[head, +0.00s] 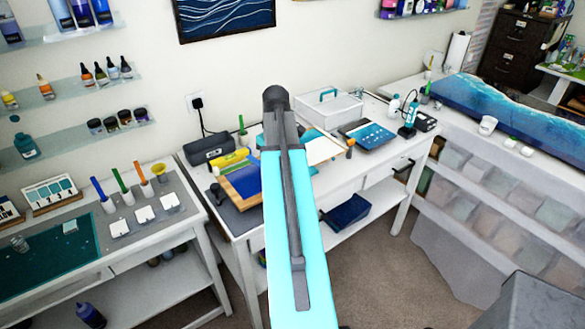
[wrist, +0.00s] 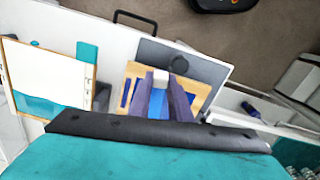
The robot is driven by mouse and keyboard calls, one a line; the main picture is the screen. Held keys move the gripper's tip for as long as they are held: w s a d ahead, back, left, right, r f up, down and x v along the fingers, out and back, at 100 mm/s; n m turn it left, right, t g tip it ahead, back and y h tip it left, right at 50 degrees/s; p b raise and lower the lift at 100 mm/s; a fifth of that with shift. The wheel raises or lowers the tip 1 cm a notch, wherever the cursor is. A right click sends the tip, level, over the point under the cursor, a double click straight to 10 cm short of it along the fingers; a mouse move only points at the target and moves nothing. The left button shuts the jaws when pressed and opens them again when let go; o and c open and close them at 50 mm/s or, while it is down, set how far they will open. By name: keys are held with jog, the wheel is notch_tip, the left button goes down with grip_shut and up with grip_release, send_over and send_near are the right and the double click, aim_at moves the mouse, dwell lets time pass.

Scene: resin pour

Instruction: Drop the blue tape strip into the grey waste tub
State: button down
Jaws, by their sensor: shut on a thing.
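In the wrist view my gripper (wrist: 162,88) is shut on the blue tape strip (wrist: 157,104), which shows as a blue patch between the fingers. The fingers are over a wooden board (wrist: 205,92) with blue edges on a dark grey mat; I cannot tell whether the strip still touches it. The board also shows in the head view (head: 243,184), left of my arm, which hides the gripper there. A grey box-like thing (head: 540,302) is at the lower right of the head view; I cannot tell whether it is the grey waste tub.
The white bench (head: 345,178) holds a tablet (head: 368,133), a clear box (head: 325,106) and a dark grey case (head: 208,149). A second table with a teal mat (head: 50,250) stands left. A blue resin slab (head: 490,108) lies on the right counter. Carpet (head: 385,270) is open in front.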

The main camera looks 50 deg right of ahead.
jog(key=w+a+n, duration=0.3)
jog(key=w+a, duration=0.6)
jog(key=a, duration=0.5)
jog(key=w+a+n, duration=0.2)
jog(key=w+a, duration=0.7)
jog(key=a, duration=0.6)
jog(key=w+a+f+n+b, duration=0.1)
jog(key=a+f+b, duration=0.4)
jog(key=a, duration=0.3)
jog(key=w+a+f+n+b, duration=0.1)
jog(key=w+a+f+b, duration=0.1)
jog(key=a+f+b, duration=0.3)
jog(key=a+b, duration=0.1)
jog(key=a, duration=0.2)
jog(key=shift+f, duration=0.35)
jog(key=shift+a+n, duration=0.2)
jog(key=shift+n, duration=0.1)
